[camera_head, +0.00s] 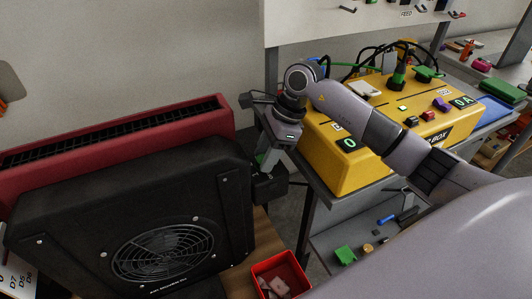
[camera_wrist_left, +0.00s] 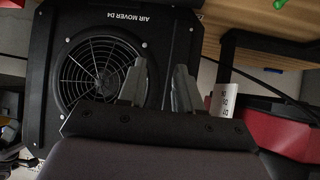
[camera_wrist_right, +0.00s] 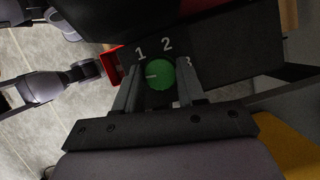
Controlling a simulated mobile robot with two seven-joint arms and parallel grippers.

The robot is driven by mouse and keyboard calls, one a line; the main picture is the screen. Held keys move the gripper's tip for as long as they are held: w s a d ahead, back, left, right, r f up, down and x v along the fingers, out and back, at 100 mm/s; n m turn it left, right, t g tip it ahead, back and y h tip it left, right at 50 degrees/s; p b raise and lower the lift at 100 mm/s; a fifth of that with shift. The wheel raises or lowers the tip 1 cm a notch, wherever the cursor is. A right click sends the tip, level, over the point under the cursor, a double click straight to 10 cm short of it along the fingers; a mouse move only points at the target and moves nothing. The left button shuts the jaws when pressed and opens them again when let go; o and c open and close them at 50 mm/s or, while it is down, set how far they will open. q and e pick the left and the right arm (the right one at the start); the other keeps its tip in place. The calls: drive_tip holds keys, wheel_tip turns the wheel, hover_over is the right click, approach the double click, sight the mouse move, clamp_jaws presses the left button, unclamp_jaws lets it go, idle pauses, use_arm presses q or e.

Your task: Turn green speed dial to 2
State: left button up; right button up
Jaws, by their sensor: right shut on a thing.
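In the right wrist view the green speed dial (camera_wrist_right: 160,74) sits on a black panel with white 1, 2 and 3 around it. Its white mark points left, to the side of the 1. My right gripper (camera_wrist_right: 157,84) has its fingers on either side of the dial and is shut on it. In the head view my right gripper (camera_head: 263,163) is at the right side of the black air mover (camera_head: 70,215), and the dial is hidden there. My left gripper (camera_wrist_left: 157,80) is open and empty, with the air mover's front grille behind it in the left wrist view.
A yellow power box (camera_head: 345,175) stands on a grey shelf right of my right gripper. A red unit (camera_head: 120,130) stands behind the air mover. A red bin (camera_head: 280,268) holding small pieces is at the bottom. A white labelled object (camera_wrist_left: 220,100) is beside my left gripper.

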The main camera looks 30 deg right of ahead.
drive_tip(key=m+t, duration=0.1)
drive_tip(key=m, duration=0.1)
drive_tip(key=m+h, duration=0.1)
drive_tip(key=m, duration=0.2)
drive_tip(key=shift+s+t, duration=0.15)
drive_tip(key=shift+t, duration=0.25)
drive_tip(key=m+t+h+b, duration=0.1)
drive_tip(key=m, duration=0.4)
drive_tip(key=shift+a, duration=0.15)
drive_tip(key=shift+m+h, duration=0.4)
drive_tip(key=o, duration=1.1)
drive_tip(key=shift+s, duration=0.1)
drive_tip(key=shift+c, duration=0.2)
drive_tip(key=v, duration=0.7)
drive_tip(key=shift+s, duration=0.1)
